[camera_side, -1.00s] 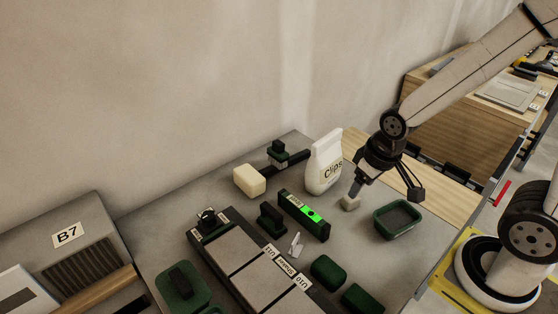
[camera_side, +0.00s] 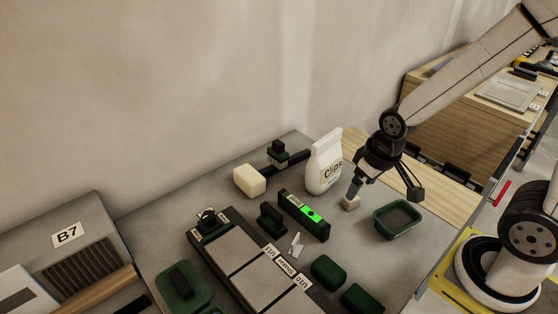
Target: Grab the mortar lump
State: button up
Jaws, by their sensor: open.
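The mortar lump (camera_side: 350,203) is a small pale grey-beige block on the grey table, between the white Clips bag and the green tray. My gripper (camera_side: 383,190) is open above the table, with its fingers spread wide. Its left finger comes down right at the lump and hides part of its top; I cannot tell whether they touch. The right finger hangs over the far side of the green tray. Nothing is between the fingers.
The white Clips bag (camera_side: 324,164) stands close left of the gripper. A dark green tray (camera_side: 397,221) sits just to the right. A green level (camera_side: 304,215), grey tiles (camera_side: 240,266), a cream block (camera_side: 249,180) and green blocks (camera_side: 328,271) lie to the left and front.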

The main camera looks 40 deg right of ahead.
jog(key=d+f+m+g+y, duration=0.1)
jog(key=f+m, duration=0.1)
jog(key=m, duration=0.1)
jog(key=d+f+m+g+y, duration=0.2)
jog(key=m, duration=0.2)
jog(key=w+d+f+m+g+y, duration=0.1)
jog(key=d+f+m+y, duration=0.1)
jog(key=m, duration=0.1)
jog(key=shift+d+m+g, duration=0.2)
jog(key=shift+m+g, duration=0.1)
jog(key=shift+g, duration=0.1)
jog(key=w+d+f+m+t+y, duration=0.1)
jog(key=d+m+y, duration=0.1)
jog(key=m, duration=0.1)
jog(key=w+d+f+m+t+y, duration=0.1)
jog(key=d+m+y, duration=0.1)
jog(key=m+y, duration=0.1)
jog(key=w+d+f+m+t+y, duration=0.1)
jog(key=m+y, duration=0.1)
jog(key=m, duration=0.1)
jog(key=shift+w+d+f+m+y, duration=0.1)
jog(key=shift+d+f+m+y, duration=0.2)
jog(key=shift+d, duration=0.1)
jog(key=shift+w+d+f+m+t+y, duration=0.2)
jog(key=shift+d+m+t+y, duration=0.2)
jog(key=shift+d+m+t, duration=0.3)
jog(key=shift+a, duration=0.15)
jog(key=shift+x, duration=1.3)
jog(key=shift+x, duration=2.6)
jog(key=shift+s, duration=0.1)
